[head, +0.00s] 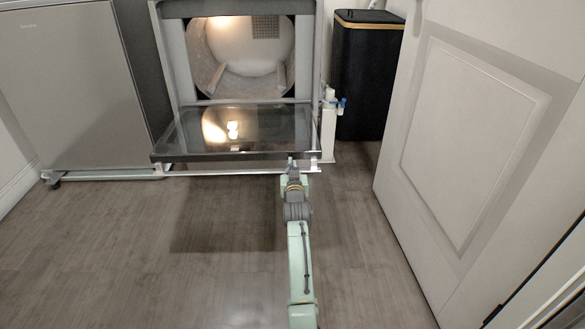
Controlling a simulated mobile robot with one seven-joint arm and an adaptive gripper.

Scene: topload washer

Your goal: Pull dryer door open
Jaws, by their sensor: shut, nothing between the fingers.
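The dryer (173,62) stands at the back centre in the head view, its lit drum (245,52) showing through the opening. The dryer door (265,130) is hinged at the bottom and folded down and outward, lying roughly level, with a glossy dark panel facing up. My gripper (292,163) is at the door's outer edge, near its right end. It is shut and looks empty. I cannot tell whether it touches the door edge.
A black hamper (366,75) with a wooden rim stands right of the dryer. A white panelled room door (475,140) fills the right side. The wood floor (150,250) in front is clear.

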